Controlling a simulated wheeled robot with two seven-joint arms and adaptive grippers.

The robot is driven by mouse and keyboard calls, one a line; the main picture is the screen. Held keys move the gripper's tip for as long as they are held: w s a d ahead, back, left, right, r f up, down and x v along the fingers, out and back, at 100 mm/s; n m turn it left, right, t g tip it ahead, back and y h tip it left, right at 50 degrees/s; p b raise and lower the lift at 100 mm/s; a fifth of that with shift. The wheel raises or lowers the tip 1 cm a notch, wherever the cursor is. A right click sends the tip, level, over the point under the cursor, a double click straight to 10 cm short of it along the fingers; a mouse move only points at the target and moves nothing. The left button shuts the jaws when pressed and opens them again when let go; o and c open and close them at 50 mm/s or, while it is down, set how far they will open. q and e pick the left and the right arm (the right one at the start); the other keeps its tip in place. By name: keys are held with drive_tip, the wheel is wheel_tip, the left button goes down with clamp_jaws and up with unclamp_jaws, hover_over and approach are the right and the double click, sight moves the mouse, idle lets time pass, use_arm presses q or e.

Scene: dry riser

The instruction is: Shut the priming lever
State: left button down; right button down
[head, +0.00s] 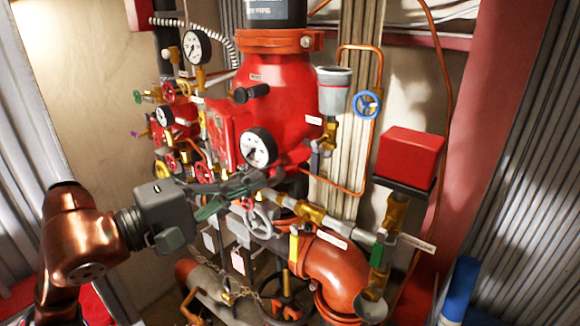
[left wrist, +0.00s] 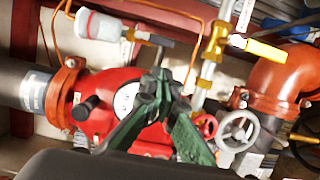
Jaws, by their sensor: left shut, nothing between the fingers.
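The priming cup (head: 333,92) is a grey-white cup at the upper right of the red valve body (head: 285,95). Below it is a brass valve (head: 330,132) with a small grey lever (head: 317,158), which looks like the priming lever. In the left wrist view the cup (left wrist: 97,25) and grey lever (left wrist: 153,38) show at the top, beyond the fingertips. My left gripper (head: 258,181) is shut and empty, in front of the valve body, left of and below the lever, apart from it as far as I can tell. It also shows in the left wrist view (left wrist: 160,88).
A pressure gauge (head: 258,147) sits just above my left fingers. A grey handwheel (head: 260,220) and a yellow lever (head: 294,247) are below. A blue handwheel (head: 367,103) and a red box (head: 410,157) stand to the right. Copper tubing runs behind the cup.

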sight(315, 164)
use_arm(q)
drive_tip(key=p+x, duration=0.3)
drive_tip(key=x, duration=0.5)
drive_tip(key=shift+w+d+r+p, duration=0.1)
drive_tip(key=shift+d+r+p, duration=0.05)
drive_tip(key=shift+d+p, duration=0.15)
drive_tip(key=shift+x, duration=0.75)
drive_tip(key=shift+f, duration=0.2)
